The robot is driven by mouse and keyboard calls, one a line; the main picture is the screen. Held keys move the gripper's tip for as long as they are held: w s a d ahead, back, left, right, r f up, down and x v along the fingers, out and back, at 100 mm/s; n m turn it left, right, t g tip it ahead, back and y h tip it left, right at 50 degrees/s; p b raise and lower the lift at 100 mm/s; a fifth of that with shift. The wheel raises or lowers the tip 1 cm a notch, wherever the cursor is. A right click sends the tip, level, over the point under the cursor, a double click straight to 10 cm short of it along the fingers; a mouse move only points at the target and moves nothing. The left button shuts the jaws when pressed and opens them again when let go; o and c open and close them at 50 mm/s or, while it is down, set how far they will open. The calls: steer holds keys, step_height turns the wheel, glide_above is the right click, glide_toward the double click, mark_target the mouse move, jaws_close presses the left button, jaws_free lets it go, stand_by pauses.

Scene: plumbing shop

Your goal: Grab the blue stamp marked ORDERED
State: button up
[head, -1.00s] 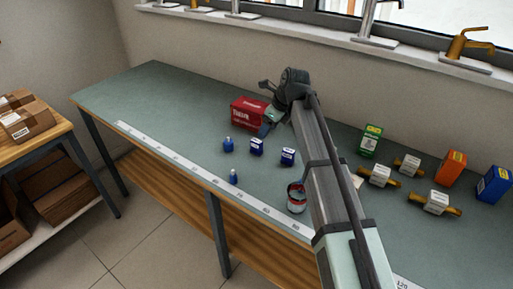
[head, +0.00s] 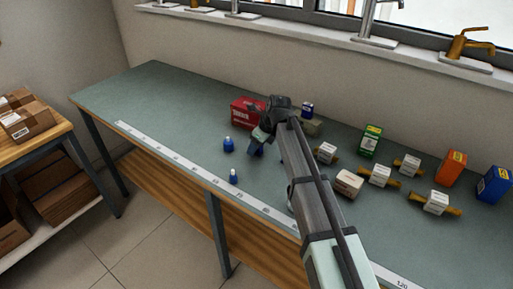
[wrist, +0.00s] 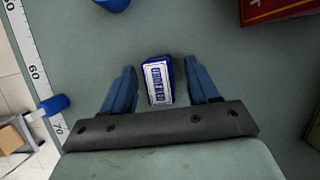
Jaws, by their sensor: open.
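A small blue stamp-like block (wrist: 159,82) with a white label lies between my fingers in the wrist view. The lettering on the label is too blurred to read with certainty. My gripper (wrist: 161,68) is open, with one blue finger on each side of the block and a gap on both sides. In the head view my gripper (head: 258,143) is over the bench beside the red box, and only a bit of the blue block (head: 258,152) shows beneath it. A similar blue block (head: 307,107) stands farther back, behind my arm.
A red box (head: 247,112) is close behind my gripper. Blue bottles (head: 228,145) and (head: 233,176) stand to the left and front. A white ruler strip (head: 185,168) runs along the front edge. Several labelled fittings and boxes (head: 371,140) fill the right; the bench's left end is clear.

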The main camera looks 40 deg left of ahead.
steer(key=shift+a+f, duration=0.15)
steer(key=shift+f, duration=0.25)
steer(key=shift+c, duration=0.2)
jaws_close()
